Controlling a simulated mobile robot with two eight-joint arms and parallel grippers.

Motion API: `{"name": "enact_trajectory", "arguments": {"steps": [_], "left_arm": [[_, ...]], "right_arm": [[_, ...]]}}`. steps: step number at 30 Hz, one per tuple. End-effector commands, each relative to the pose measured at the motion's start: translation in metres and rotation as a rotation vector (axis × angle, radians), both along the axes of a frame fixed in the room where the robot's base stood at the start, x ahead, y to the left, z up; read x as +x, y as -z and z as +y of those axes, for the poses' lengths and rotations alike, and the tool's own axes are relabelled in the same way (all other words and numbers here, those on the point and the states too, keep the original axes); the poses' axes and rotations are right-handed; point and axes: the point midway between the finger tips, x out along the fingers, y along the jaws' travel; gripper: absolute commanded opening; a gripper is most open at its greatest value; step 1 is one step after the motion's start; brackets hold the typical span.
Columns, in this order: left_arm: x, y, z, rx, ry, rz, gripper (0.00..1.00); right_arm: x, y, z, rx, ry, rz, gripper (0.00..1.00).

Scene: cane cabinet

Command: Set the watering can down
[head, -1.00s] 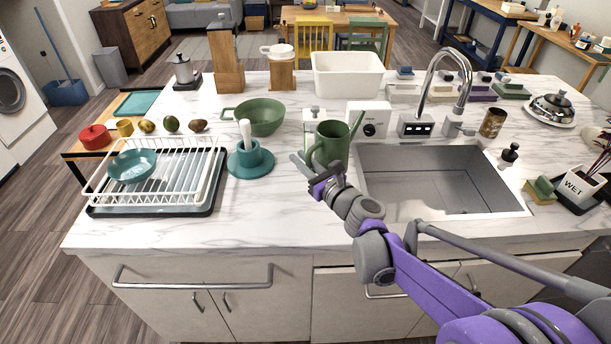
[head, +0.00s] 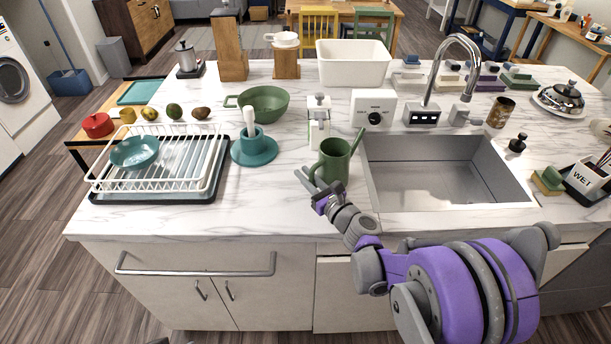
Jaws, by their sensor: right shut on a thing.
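The green watering can (head: 334,163) is upright at the counter's front, just left of the sink, with its spout pointing up and right. My right gripper (head: 314,182) reaches in from the lower right and is shut on the can's handle, on the can's left side. The can's base is low over the marble counter (head: 285,212); I cannot tell whether it touches. My left gripper is not in view.
The sink (head: 440,170) lies right of the can. A white dispenser (head: 319,120) stands just behind the can. Bare counter lies in front and left of the can.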

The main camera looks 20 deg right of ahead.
Motion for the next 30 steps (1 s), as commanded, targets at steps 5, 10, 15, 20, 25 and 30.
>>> {"name": "enact_trajectory", "arguments": {"steps": [5, 10, 15, 20, 25, 30], "left_arm": [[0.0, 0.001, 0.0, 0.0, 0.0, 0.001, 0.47], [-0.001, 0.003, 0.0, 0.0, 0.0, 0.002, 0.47], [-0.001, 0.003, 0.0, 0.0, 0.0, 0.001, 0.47], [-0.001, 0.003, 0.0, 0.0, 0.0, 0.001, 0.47], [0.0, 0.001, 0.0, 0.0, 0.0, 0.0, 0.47], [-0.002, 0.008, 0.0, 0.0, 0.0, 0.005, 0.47]], "right_arm": [[0.0, 0.001, 0.0, -0.001, 0.0, 0.0, 0.0], [0.0, 0.003, 0.0, 0.0, 0.0, 0.0, 0.31], [0.0, 0.003, 0.0, 0.0, 0.0, 0.0, 0.47], [0.0, 0.002, 0.0, 0.0, 0.0, 0.0, 0.47], [-0.005, -0.001, -0.002, 0.0, 0.002, 0.0, 0.47], [-0.035, 0.001, -0.012, -0.001, 0.004, 0.002, 0.47]]}}
